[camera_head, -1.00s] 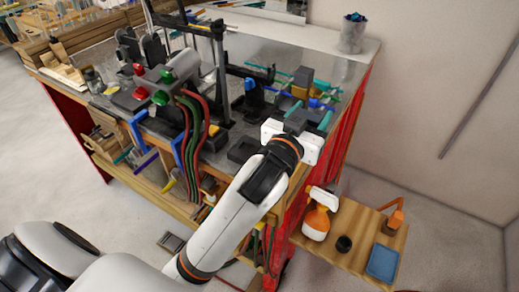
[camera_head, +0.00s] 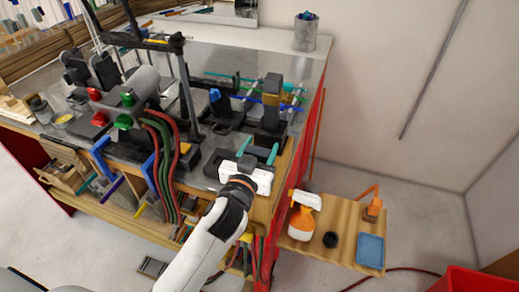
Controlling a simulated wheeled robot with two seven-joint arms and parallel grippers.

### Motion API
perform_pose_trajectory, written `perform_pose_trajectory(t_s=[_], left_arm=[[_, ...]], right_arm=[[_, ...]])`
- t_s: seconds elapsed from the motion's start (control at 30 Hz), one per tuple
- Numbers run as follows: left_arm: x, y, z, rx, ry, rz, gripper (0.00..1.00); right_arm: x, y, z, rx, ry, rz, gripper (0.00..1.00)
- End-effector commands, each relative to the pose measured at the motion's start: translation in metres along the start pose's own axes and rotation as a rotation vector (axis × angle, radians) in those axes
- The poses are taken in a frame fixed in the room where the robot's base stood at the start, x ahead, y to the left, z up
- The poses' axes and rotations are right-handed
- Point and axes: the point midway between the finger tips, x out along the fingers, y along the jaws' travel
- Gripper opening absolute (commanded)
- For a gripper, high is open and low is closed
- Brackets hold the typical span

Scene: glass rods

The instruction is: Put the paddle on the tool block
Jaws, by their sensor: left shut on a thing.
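My left gripper (camera_head: 258,150) is over the front right corner of the workbench, its two teal fingers pointing away from me. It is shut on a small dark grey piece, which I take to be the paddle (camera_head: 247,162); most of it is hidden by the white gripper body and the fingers. A low dark block (camera_head: 220,164), which looks like the tool block, lies on the bench just left of the gripper. I cannot tell whether the held piece touches it. My right gripper is out of view.
Behind the gripper stands a burner-like fixture with glass rods (camera_head: 270,100). Hoses (camera_head: 165,165) and a black stand (camera_head: 187,90) are to the left. A low wooden shelf (camera_head: 345,222) holds a spray bottle (camera_head: 302,222) and a blue tray (camera_head: 370,250). A cup (camera_head: 305,33) stands at the back.

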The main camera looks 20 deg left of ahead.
Motion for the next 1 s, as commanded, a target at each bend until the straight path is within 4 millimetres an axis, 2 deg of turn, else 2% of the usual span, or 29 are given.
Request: perform_pose_trajectory(t_s=[0.4, 0.43, 0.53, 0.87, 1.0], left_arm=[[0.000, 0.000, -0.007, -0.002, -0.002, -0.001, 0.24], [0.000, 0.000, -0.006, -0.002, -0.001, -0.001, 0.57], [0.000, 0.000, -0.006, -0.001, -0.001, -0.001, 0.74], [0.000, 0.000, -0.002, 0.000, -0.001, -0.001, 0.74], [-0.015, -0.001, -0.006, -0.002, 0.000, -0.002, 0.74]], right_arm=[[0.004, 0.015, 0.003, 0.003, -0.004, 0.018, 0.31], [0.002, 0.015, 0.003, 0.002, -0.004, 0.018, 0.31], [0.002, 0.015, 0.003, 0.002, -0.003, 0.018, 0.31], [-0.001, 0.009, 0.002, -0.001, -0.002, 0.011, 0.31], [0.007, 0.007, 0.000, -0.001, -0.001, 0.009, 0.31]])
